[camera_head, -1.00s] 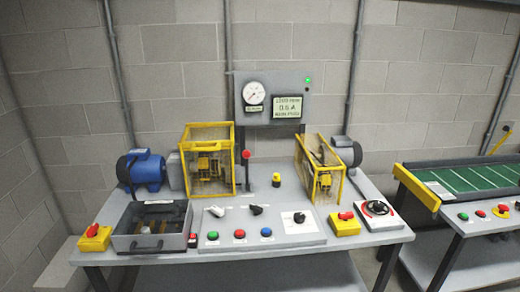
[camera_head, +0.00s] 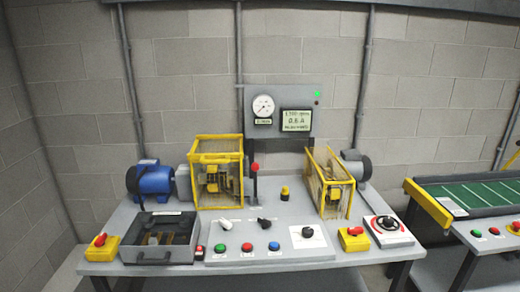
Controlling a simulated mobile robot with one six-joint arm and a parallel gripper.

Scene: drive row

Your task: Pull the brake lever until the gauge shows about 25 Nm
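The brake lever (camera_head: 255,182) stands upright near the middle of the bench, a dark rod with a red knob on top. It is just right of the left yellow guard cage. The round white gauge (camera_head: 263,106) is on the grey panel behind the bench; its needle and the small label under it are too small to read surely. A display (camera_head: 296,121) beside the gauge shows lines of text, with a current that looks like 0.6 A. My gripper is not in the view, and nothing touches the lever.
The bench (camera_head: 130,212) carries a blue motor (camera_head: 150,180), yellow guard cages (camera_head: 216,155) (camera_head: 330,182), a grey tray (camera_head: 160,262), coloured buttons and red switches. A second bench with a green belt (camera_head: 480,197) stands at the right.

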